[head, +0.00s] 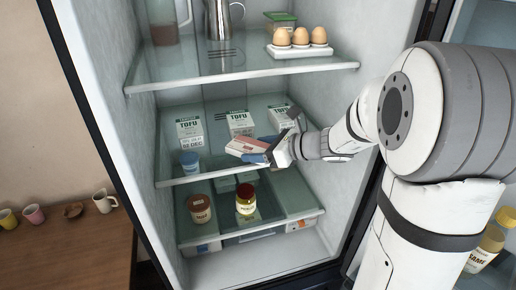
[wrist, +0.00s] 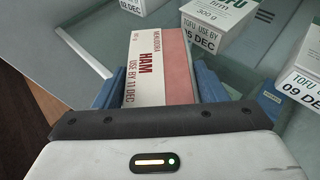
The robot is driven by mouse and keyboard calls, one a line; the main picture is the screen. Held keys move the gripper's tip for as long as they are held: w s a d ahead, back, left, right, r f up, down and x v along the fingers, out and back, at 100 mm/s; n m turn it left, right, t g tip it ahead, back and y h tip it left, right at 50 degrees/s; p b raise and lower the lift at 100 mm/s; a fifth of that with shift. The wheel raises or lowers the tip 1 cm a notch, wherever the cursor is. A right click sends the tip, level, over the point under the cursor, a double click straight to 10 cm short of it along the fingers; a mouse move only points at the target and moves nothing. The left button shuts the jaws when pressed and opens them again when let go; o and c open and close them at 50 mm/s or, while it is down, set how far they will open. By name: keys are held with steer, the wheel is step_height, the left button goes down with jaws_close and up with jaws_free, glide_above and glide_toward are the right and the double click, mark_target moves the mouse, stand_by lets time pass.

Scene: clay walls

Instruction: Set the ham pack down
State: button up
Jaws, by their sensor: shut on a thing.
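The ham pack (head: 243,146) is a flat pink and white pack at the middle shelf of the open fridge. In the wrist view the ham pack (wrist: 150,65) shows its label "HAM, USE BY 11 DEC". My gripper (head: 262,150) is shut on the pack, with a blue finger on each side of it in the wrist view (wrist: 163,90). The pack's near end is hidden by the gripper's body. I cannot tell whether its underside touches the middle glass shelf (head: 225,168).
Tofu boxes (head: 190,132) (head: 240,123) (head: 280,117) stand behind the pack. Eggs in a tray (head: 300,48) sit on the shelf above. Jars (head: 199,209) (head: 246,199) stand below. Bare glass shows left of the pack.

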steer(key=shift+f+b, duration=0.55)
steer(key=shift+f, duration=0.05)
steer(key=o, duration=1.2)
steer(key=shift+c, duration=0.2)
